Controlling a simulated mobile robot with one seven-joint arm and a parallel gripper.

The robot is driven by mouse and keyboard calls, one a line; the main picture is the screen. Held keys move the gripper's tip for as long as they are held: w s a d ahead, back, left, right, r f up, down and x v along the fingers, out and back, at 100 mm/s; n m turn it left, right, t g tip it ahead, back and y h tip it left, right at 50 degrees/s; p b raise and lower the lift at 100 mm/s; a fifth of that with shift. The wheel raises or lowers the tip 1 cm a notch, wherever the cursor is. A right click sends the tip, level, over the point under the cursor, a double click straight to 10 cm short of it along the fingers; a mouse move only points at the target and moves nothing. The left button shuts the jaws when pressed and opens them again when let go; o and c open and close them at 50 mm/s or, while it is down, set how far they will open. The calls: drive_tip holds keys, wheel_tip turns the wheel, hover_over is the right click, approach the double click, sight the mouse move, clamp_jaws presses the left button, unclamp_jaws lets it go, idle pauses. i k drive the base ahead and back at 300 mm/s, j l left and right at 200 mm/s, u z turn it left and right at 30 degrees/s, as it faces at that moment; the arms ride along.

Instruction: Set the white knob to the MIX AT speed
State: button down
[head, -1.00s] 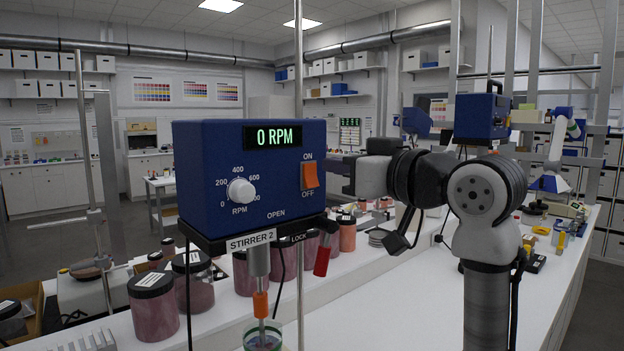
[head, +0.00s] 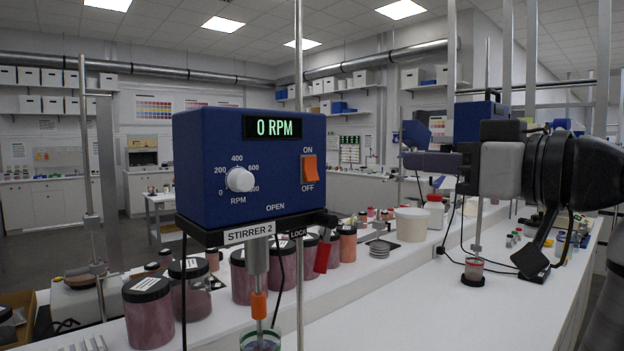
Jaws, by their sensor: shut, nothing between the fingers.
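The white knob (head: 240,180) is on the front of the blue stirrer box (head: 205,135), inside a printed RPM scale. Its pointer is too small to read. The display (head: 272,128) reads 0 RPM. An orange rocker switch (head: 309,168) sits between ON and OFF at the right of the panel; which side is pressed is not clear. My gripper (head: 408,161) is well to the right of the box, shut and empty, its fingers pointing left and apart from the panel. No MIX AT speed is legible.
A STIRRER 2 label (head: 249,233) is under the box, with a red handle (head: 322,257) near LOCK. A vertical rod (head: 299,80) rises behind it. Dark-lidded jars (head: 148,318) stand at the lower left. The white bench (head: 400,310) is clear at front right.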

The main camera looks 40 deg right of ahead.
sight(239, 181)
drive_tip(key=k+l, duration=0.1)
drive_tip(key=k, duration=0.9)
